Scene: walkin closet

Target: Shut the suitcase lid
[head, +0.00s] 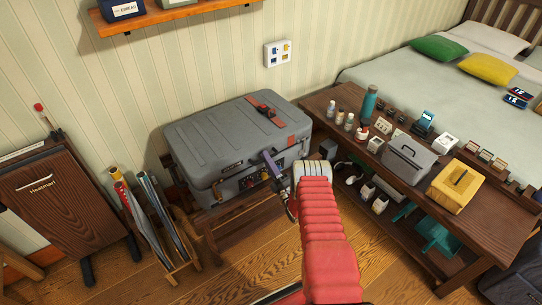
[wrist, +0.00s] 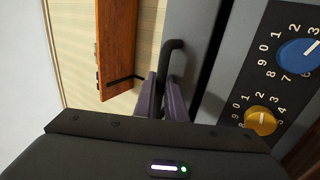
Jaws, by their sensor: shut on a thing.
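The grey suitcase lies on a low wooden bench by the wall in the head view. Its lid (head: 225,125) is down over the base (head: 214,193), nearly level; I cannot tell whether a thin gap stays along the front seam. My gripper (head: 274,166) is at the front of the suitcase. In the wrist view my gripper's purple fingers (wrist: 164,98) are shut on a dark bent handle (wrist: 172,58) beside the grey lid edge (wrist: 203,62). A blue dial (wrist: 298,54) and a yellow dial (wrist: 260,120) are on the front panel to the right. My fingers hide part of the handle.
A wooden table (head: 318,103) with bottles, a grey box (head: 408,158) and a yellow box (head: 456,186) stands close on the right. A rack of rolled items (head: 150,220) and a dark wooden cabinet (head: 70,205) are on the left. A wall shelf (head: 175,14) hangs above.

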